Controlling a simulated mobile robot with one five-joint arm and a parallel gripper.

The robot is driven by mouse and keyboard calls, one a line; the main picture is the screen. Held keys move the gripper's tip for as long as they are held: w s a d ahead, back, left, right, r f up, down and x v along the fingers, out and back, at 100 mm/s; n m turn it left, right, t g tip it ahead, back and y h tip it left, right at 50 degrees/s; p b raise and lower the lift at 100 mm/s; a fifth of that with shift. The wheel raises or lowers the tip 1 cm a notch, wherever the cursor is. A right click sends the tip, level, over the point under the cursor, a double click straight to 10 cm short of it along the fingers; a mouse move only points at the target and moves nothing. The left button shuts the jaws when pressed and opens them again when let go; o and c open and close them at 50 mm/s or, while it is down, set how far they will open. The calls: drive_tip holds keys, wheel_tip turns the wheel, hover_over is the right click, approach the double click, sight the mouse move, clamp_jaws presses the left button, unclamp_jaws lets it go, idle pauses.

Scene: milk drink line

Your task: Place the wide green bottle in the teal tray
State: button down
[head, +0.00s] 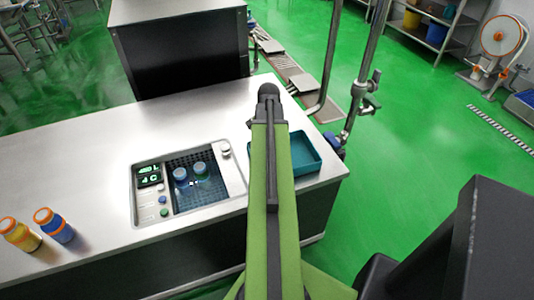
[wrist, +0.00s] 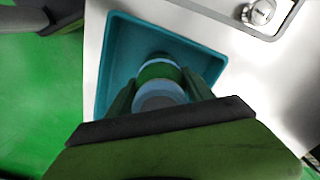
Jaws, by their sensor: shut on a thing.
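The wide green bottle (wrist: 158,72), with a green band and a pale blue-white top, is between the fingers of my gripper (wrist: 162,88) in the wrist view. My gripper is shut on it. The teal tray (wrist: 112,50) lies beneath and around the bottle in that view. I cannot tell whether the bottle touches the tray floor. In the head view the teal tray (head: 312,160) is at the right end of the counter, partly hidden by my green arm. The held bottle and my fingertips are hidden there.
A control unit with a dark grid well (head: 203,195) holds two small bottles (head: 190,174), left of my arm. A yellow bottle (head: 20,236) and a blue bottle (head: 55,228) stand at the counter's left. A black box (head: 180,50) is at the back. Upright pipes (head: 362,75) rise beyond the tray.

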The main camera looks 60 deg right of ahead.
drive_tip(key=shift+f, duration=0.35)
drive_tip(key=shift+c, duration=2)
unclamp_jaws()
drive_tip(key=shift+s, duration=0.1)
wheel_tip(320, 180, up, 13)
drive_tip(key=p, duration=1.2)
drive_tip(key=shift+f+p, duration=0.2)
drive_tip(key=shift+p, duration=0.15)
drive_tip(key=shift+f, duration=0.1)
